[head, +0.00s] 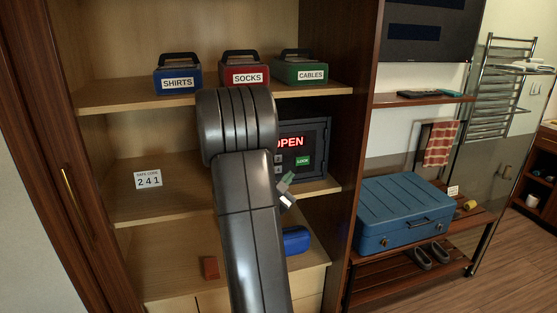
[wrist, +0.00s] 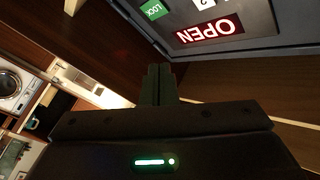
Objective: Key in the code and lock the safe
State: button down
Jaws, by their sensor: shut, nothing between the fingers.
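The safe (head: 318,137) stands on the middle wardrobe shelf, its door shut flush as far as I can see. Its red display (head: 290,142) reads OPEN, and it also shows upside down in the wrist view (wrist: 209,32). The green LOCK key (head: 303,161) is below the display; it shows in the wrist view too (wrist: 153,9). My arm hides most of the keypad. A card (head: 148,180) on the shelf reads SAFE CODE 2 4 1. My gripper (head: 288,180) is shut and empty, in front of and below the keypad, apart from it; its fingers show in the wrist view (wrist: 158,80).
Labelled boxes for shirts (head: 178,76), socks (head: 243,72) and cables (head: 299,70) stand on the shelf above. A blue case (head: 296,240) lies below. A blue suitcase (head: 404,218) sits on a rack to the right. The shelf around the card is clear.

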aim_at(278, 159)
jog(key=shift+w+a+p, duration=0.4)
jog(key=shift+w+a, duration=0.05)
jog(key=shift+w, duration=0.95)
jog(key=shift+w+a+p, duration=0.45)
jog(key=shift+w, duration=1)
jog(key=shift+w+a+p, duration=0.4)
jog(key=shift+w+a, duration=0.05)
jog(key=shift+w, duration=0.95)
jog(key=shift+w, duration=0.1)
jog(key=shift+w+a+b, duration=0.1)
jog(key=shift+w+b, duration=0.2)
